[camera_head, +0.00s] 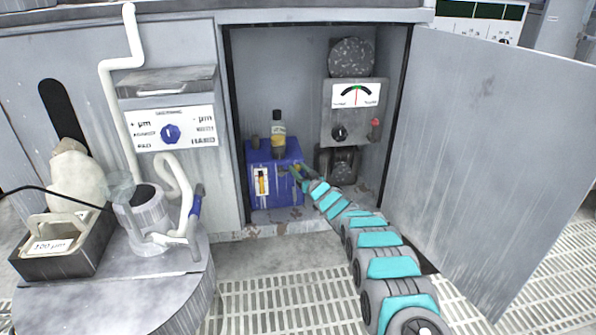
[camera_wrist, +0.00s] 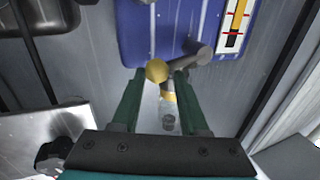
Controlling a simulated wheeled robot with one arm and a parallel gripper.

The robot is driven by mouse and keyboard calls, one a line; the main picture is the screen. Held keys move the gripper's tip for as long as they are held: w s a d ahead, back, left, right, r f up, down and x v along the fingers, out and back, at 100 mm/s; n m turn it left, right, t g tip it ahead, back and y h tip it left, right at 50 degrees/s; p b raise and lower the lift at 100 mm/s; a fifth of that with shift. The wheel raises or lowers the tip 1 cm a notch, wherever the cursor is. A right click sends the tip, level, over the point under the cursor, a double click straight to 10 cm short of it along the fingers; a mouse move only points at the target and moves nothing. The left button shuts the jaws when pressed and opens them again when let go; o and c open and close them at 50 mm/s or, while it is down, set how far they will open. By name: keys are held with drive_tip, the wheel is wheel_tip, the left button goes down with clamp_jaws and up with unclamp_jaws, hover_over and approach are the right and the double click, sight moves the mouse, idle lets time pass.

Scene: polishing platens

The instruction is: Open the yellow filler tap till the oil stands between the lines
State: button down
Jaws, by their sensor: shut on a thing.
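The blue oil tank (camera_head: 270,190) stands in the open cabinet, and its wall also fills the top of the wrist view (camera_wrist: 165,35). A white sight gauge (camera_head: 261,182) with an amber strip is on its front. In the wrist view the gauge (camera_wrist: 235,28) shows red lines across the strip; I cannot tell the exact oil level. My gripper (camera_wrist: 160,75) is at the tank's right side, shut on the yellow tap (camera_wrist: 157,71), whose rounded end shows between the fingertips. In the head view my gripper (camera_head: 300,173) hides most of the tap.
A bottle (camera_head: 278,138) stands on the tank. A grey meter box (camera_head: 353,112) with a knob and red switch is to the right. The open cabinet door (camera_head: 480,160) bounds my arm's right side. A round table (camera_head: 120,295) with a tray and jar stands at left.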

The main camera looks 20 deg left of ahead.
drive_tip(key=shift+s+a+f, duration=0.3)
drive_tip(key=shift+f, duration=0.3)
drive_tip(key=shift+s+f+m+t+y+p, duration=0.1)
drive_tip(key=shift+f+m+t+y+p, duration=0.1)
drive_tip(key=shift+f+m, duration=0.45)
drive_tip(key=shift+f+m+t+y+p, duration=0.1)
drive_tip(key=shift+f+m+y+p, duration=0.2)
drive_tip(key=shift+m, duration=0.65)
drive_tip(key=shift+c, duration=1.4)
unclamp_jaws()
drive_tip(key=shift+r, duration=0.15)
drive_tip(key=shift+w+d+r, duration=0.25)
drive_tip(key=shift+w+d, duration=0.1)
drive_tip(key=v, duration=0.7)
drive_tip(key=shift+s+d, duration=0.2)
drive_tip(key=shift+s, duration=0.1)
